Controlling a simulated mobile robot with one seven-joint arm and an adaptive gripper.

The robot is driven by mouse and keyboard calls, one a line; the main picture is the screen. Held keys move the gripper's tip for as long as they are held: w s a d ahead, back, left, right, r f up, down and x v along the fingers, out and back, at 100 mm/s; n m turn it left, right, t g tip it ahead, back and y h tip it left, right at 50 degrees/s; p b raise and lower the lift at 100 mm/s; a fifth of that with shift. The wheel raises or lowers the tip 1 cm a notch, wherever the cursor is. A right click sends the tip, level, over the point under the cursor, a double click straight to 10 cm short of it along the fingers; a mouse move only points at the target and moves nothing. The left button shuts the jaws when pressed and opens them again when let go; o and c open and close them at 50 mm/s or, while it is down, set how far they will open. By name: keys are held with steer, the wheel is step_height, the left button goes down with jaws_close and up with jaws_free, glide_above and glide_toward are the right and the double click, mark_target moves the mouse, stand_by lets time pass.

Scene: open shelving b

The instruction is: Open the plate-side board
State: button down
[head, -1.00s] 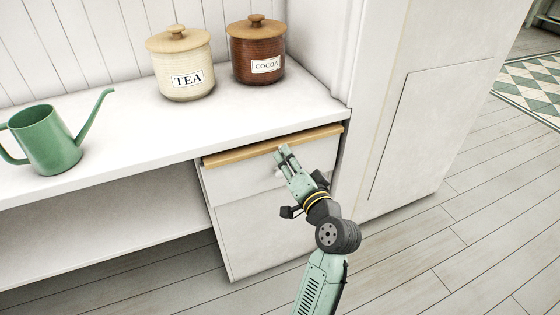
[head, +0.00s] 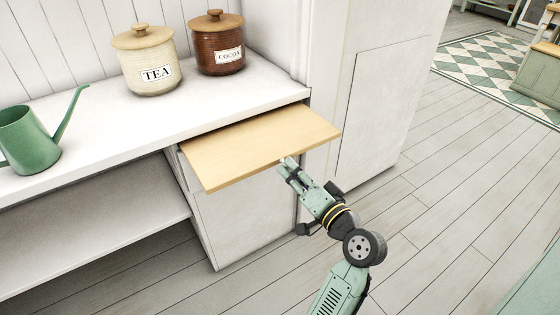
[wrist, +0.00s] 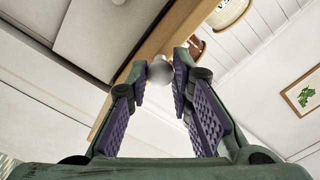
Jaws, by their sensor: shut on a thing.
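The wooden board (head: 262,148) sticks well out from under the white countertop in the head view, flat and bare. My gripper (head: 287,166) is at the board's front edge, right of its middle. In the wrist view my gripper (wrist: 160,76) is shut on a small round pale knob (wrist: 160,69), held between the fingertips. The board's edge (wrist: 150,45) runs as a wooden band just behind the knob. The knob is hidden in the head view.
On the counter (head: 210,108) stand a TEA jar (head: 146,60), a COCOA jar (head: 217,45) and a green watering can (head: 30,140). A white cabinet (head: 245,220) is below the board. A tall white panel (head: 380,110) stands to the right. The floor (head: 460,180) at right is clear.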

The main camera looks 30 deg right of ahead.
steer(key=shift+s, duration=2.35)
steer(key=c, duration=1.4)
jaws_free()
steer(key=shift+d, duration=0.1)
steer(key=s, duration=1.2)
steer(key=shift+d, duration=0.15)
